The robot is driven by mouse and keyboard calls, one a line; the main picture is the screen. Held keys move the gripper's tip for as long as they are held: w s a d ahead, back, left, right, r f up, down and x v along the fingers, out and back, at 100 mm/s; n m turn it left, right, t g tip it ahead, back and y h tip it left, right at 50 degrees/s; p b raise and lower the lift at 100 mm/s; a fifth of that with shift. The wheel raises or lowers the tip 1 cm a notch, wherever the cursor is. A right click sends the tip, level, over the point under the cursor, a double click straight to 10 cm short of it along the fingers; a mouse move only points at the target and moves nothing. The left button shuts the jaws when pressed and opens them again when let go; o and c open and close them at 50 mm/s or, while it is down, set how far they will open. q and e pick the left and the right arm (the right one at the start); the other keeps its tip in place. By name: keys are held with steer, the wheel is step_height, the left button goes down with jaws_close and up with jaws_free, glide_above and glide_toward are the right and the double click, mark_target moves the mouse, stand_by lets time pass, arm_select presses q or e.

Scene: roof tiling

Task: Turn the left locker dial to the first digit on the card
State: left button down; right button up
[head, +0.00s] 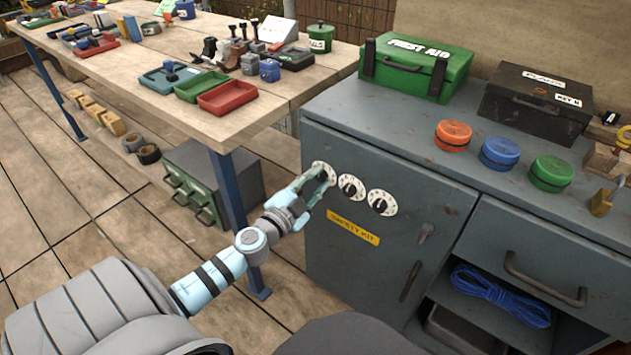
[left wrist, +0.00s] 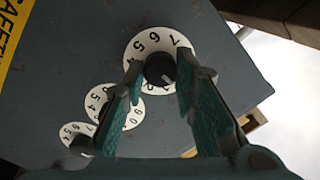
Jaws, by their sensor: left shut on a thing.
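The left locker dial (head: 318,168) is a white numbered disc on the grey cabinet door, left of the middle dial (head: 350,187) and the right dial (head: 381,202). My left gripper (head: 325,176) is at this dial and partly covers it. In the left wrist view, the left gripper (left wrist: 160,76) is shut on the dial's black knob (left wrist: 159,68). Digits 4 to 7 show on its white disc (left wrist: 150,40); the fingers hide others. The knob's pale mark points to the lower right of that picture. I cannot identify the digit card or read its digits. My right gripper is out of view.
A yellow label (head: 353,227) and a door handle (head: 411,281) are below the dials. A green first aid box (head: 416,68), a black case (head: 537,103) and coloured round tins stand on the cabinet. A wooden workbench (head: 185,45) with trays stands to the left.

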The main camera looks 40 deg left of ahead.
arm_select(q)
steer(key=shift+f+m, duration=0.1)
steer(key=shift+m, duration=0.2)
steer(key=m+b, duration=0.1)
steer(key=m, duration=0.1)
steer(key=shift+m, duration=0.4)
steer(key=m+b, duration=0.1)
steer(key=m, duration=0.3)
steer(key=shift+f+m, duration=0.1)
steer(key=shift+m, duration=0.2)
steer(key=m, duration=0.5)
steer(key=shift+h, duration=0.3)
steer(key=shift+m+t+b, duration=0.3)
steer(key=shift+m, duration=0.3)
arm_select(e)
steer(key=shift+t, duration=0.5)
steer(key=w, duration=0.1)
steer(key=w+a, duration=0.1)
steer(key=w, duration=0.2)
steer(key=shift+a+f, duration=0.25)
arm_select(q)
steer(key=c, duration=1.3)
jaws_free()
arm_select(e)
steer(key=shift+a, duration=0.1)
